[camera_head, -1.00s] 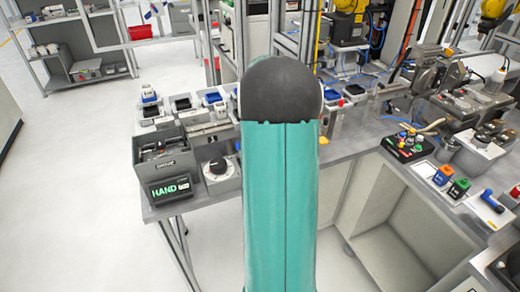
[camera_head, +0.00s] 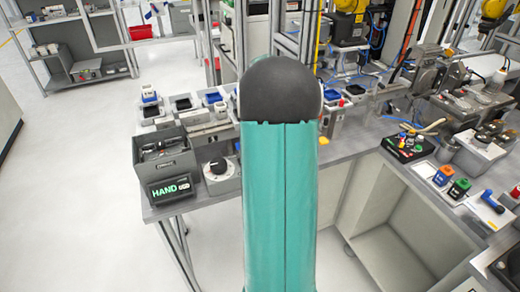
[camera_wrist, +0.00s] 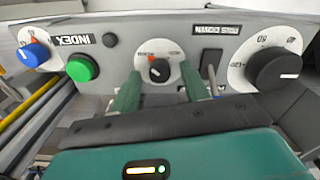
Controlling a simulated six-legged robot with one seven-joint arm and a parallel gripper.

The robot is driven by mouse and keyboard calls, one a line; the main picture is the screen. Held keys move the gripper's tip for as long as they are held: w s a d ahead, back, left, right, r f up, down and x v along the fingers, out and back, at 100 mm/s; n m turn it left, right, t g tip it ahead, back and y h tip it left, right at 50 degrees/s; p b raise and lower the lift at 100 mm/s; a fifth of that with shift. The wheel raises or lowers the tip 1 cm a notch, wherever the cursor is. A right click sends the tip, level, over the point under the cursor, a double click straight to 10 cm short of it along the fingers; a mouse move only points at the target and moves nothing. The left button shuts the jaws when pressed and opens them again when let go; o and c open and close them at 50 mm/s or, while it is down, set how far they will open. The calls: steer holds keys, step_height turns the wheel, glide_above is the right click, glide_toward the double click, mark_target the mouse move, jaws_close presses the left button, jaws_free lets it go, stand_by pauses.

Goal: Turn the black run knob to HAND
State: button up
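In the wrist view, a small black knob (camera_wrist: 158,70) with a light pointer line sits on a white dial with orange and dark marks, on a grey panel. Its label is too small to read. My gripper (camera_wrist: 161,72) is open, with a green finger on each side of this knob and visible gaps between. I cannot tell whether the fingertips reach past its face. A larger black knob (camera_wrist: 278,69) on a white dial is at the right. I cannot tell which black knob is the run knob. In the head view, my arm hides the gripper.
The panel also carries a green button (camera_wrist: 82,68) beside the word INDEX, a blue knob (camera_wrist: 33,54) and a dark switch (camera_wrist: 211,65). In the head view, a HAND sign (camera_head: 172,190) and a dial box (camera_head: 220,175) stand at the bench's left end.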

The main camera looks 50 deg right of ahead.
step_height(320, 180, up, 14)
stand_by(0.7)
steer(key=shift+a+f, duration=0.1)
stand_by(0.3)
steer(key=w+a+r+n+t+h, duration=0.1)
steer(key=a+r, duration=0.2)
steer(key=a, duration=0.9)
steer(key=w+a+r+n+t, duration=0.1)
steer(key=a+r, duration=0.1)
steer(key=a, duration=0.9)
steer(key=s+a+f+n+t, duration=0.1)
steer(key=s+a+f, duration=0.1)
steer(key=s+a, duration=0.3)
steer(key=s+a+f+t+y, duration=0.1)
steer(key=s+a, duration=0.4)
steer(key=a, duration=0.8)
steer(key=shift+s+a+f+n+t, duration=0.25)
steer(key=shift+f+n+t, duration=0.15)
steer(key=shift+t, duration=0.4)
